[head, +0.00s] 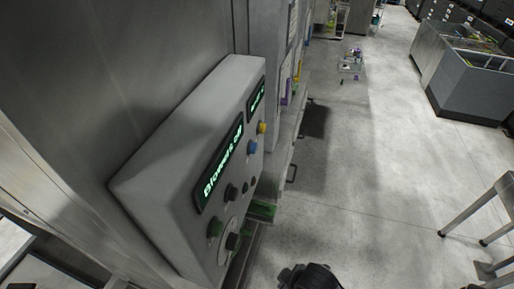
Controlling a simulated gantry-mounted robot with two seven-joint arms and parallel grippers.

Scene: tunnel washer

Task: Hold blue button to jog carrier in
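The blue button (252,147) is on the front face of a grey control box (156,170) on the left side of the head view. It sits just below a yellow button (261,128). Nothing touches the blue button. The box's larger display (222,163) has green text that seems to read "Blowers off". A dark mechanical part (308,277), seemingly of my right arm or gripper, shows at the bottom edge, apart from the box. Its fingers cannot be made out. My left gripper is not in view. I cannot make out the carrier.
A green button (214,227) and dark knobs (233,241) are lower on the box. Handled metal fronts (292,172) run along the machine beyond it. The concrete floor (370,180) to the right is open. A metal table (490,205) stands at the right edge, a grey bin (470,95) farther back.

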